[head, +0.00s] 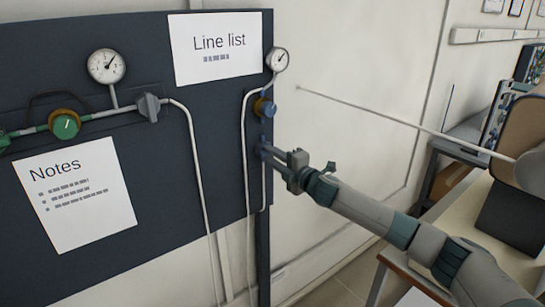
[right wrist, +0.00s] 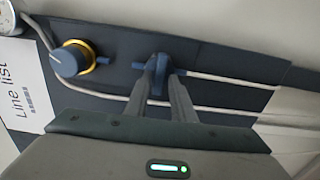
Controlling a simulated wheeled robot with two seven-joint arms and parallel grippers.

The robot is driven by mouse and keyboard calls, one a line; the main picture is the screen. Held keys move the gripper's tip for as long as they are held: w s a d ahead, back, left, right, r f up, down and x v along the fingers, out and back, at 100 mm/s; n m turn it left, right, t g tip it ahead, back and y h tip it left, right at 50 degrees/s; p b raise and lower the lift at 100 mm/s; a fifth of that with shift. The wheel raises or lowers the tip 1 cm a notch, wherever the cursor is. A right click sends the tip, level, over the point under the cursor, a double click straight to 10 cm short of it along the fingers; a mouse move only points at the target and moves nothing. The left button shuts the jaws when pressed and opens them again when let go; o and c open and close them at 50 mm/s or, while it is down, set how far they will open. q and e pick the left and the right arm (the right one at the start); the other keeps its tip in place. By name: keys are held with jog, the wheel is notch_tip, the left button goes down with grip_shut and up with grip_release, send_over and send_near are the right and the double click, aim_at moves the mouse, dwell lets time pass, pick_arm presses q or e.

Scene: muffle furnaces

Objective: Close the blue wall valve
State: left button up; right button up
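A small blue valve (head: 263,141) sits on the right edge of the dark wall panel, on a thin pale pipe. It also shows in the right wrist view (right wrist: 158,62), with its blue handle reaching between my fingers. My right gripper (head: 268,152) is at this valve. In the right wrist view its fingers (right wrist: 162,80) stand close together, one on each side of the handle, and appear shut on it. The fingers hide part of the handle. My left gripper is in neither view.
A blue knob with a yellow ring (head: 264,107) is just above the valve, under a gauge (head: 277,60). A green knob (head: 66,124), a grey valve (head: 149,107) and another gauge (head: 106,66) are further left. A table (head: 455,212) stands at the right.

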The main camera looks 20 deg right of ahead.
jog(key=shift+o, duration=0.2)
jog(key=b+v, duration=0.6)
jog(key=v, duration=1.1)
jog(key=shift+s, duration=0.2)
jog(key=shift+d, duration=0.1)
